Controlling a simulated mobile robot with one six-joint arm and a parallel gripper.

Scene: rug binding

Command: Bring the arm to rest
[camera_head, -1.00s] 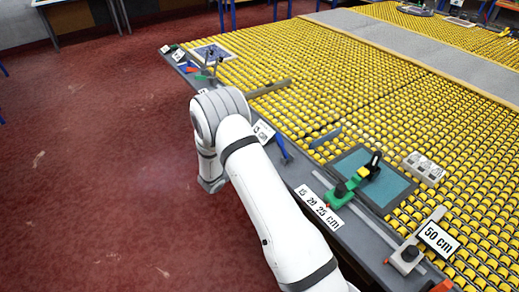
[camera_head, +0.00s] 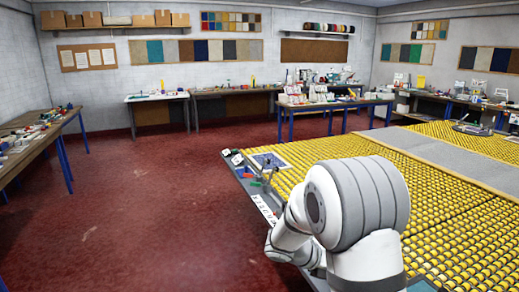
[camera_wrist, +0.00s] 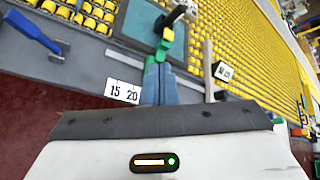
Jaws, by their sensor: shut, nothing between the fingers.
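My white arm (camera_head: 355,205) is bent and raised over the near edge of the yellow-roller table (camera_head: 450,150) in the head view. My gripper (camera_wrist: 158,70) shows in the wrist view with its two grey-blue fingers together and nothing between them. It points toward the table's grey edge strip. A green tool (camera_wrist: 162,50) with a dark upper part appears just beyond the fingertips; I cannot tell the gap between them. In the head view my gripper is hidden behind the arm.
The red floor (camera_head: 150,200) left of the table is clear.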

